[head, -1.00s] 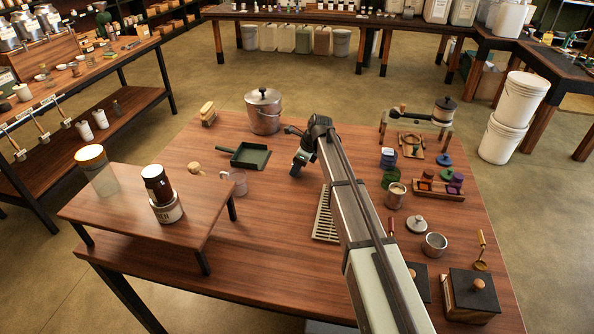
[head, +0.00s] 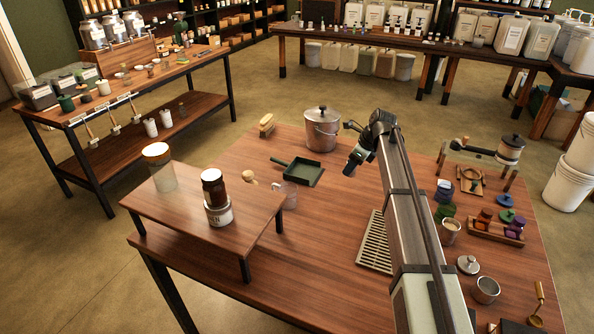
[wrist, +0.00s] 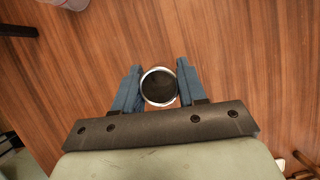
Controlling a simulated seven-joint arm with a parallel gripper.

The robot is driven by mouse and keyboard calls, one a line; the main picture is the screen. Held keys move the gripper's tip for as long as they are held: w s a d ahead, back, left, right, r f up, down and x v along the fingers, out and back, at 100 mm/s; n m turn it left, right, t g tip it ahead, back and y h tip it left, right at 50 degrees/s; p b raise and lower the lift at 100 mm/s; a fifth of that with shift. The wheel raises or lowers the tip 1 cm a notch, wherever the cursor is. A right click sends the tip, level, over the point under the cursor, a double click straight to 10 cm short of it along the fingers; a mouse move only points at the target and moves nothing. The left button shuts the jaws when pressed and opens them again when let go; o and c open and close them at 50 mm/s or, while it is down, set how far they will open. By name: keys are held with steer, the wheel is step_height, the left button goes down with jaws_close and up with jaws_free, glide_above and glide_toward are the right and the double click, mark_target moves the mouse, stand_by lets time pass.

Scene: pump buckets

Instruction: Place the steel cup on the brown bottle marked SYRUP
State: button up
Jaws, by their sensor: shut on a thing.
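My gripper (wrist: 159,88) is shut on a steel cup (wrist: 159,87), seen from above with a bright round rim and dark inside. In the head view my gripper (head: 354,164) hangs above the table, right of the green dustpan; the cup cannot be made out there.
A frosted jar with an orange lid (head: 160,170) stands left on the raised shelf (head: 170,212). A clear cup (head: 289,195) stands beside the shelf. The green dustpan (head: 300,172) and a lidded pot (head: 321,130) are behind. A slatted grate (head: 374,245) lies under my arm.

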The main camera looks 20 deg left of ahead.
steer(key=s+a+r+n+g, duration=0.1)
steer(key=s+a+r, duration=0.55)
steer(key=a, duration=0.25)
steer(key=s+a+r+n, duration=0.2)
steer(key=s+a+r, duration=0.3)
steer(key=s+a, duration=0.25)
steer(key=s+a+r+n+g, duration=0.1)
steer(key=s+a+r, duration=0.5)
steer(key=a, duration=0.3)
step_height(320, 180, up, 12)
steer(key=n, duration=0.2)
glide_above(204, 174)
steer(key=d, duration=0.2)
steer(key=shift+w+a+f, duration=0.1)
steer(key=shift+w+f, duration=0.05)
steer(key=shift+f, duration=2.2)
steer(key=shift+w+a+f, duration=0.1)
steer(key=shift+f, duration=2.2)
steer(key=shift+d+f, duration=0.1)
